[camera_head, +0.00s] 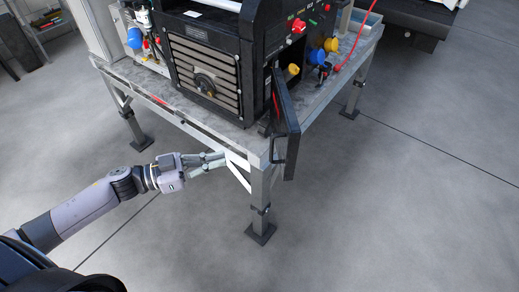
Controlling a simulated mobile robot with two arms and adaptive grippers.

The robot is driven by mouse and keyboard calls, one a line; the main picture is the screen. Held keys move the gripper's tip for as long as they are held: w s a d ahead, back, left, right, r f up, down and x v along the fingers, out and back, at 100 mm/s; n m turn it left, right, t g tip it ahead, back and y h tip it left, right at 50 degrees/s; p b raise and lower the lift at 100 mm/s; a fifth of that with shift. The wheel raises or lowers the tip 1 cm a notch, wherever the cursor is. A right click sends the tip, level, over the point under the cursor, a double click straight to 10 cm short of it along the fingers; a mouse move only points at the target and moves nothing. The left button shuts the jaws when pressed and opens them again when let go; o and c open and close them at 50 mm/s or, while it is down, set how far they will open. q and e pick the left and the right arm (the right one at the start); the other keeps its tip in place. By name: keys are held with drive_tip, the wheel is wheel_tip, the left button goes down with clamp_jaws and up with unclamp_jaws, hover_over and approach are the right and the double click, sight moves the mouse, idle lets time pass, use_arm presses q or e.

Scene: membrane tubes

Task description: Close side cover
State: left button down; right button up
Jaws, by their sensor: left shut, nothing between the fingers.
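The side cover (287,119) is a narrow black panel with a handle at the front right corner of the black machine (205,65). It stands open, swung out past the table's corner. The machine's side behind it is exposed. My left gripper (222,160) is shut and empty, just in front of the table's front edge and to the left of the cover. It does not touch the cover. My right gripper is not in view.
The machine stands on a metal-legged table (195,119). Yellow and blue knobs (316,54) and a red cable (355,42) are on its right side. A shelf (47,22) stands at the back left. The floor in front and to the right is clear.

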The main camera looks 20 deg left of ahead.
use_arm(q)
drive_tip(key=p+x, duration=0.2)
drive_tip(key=x, duration=0.9)
drive_tip(key=shift+p, duration=0.4)
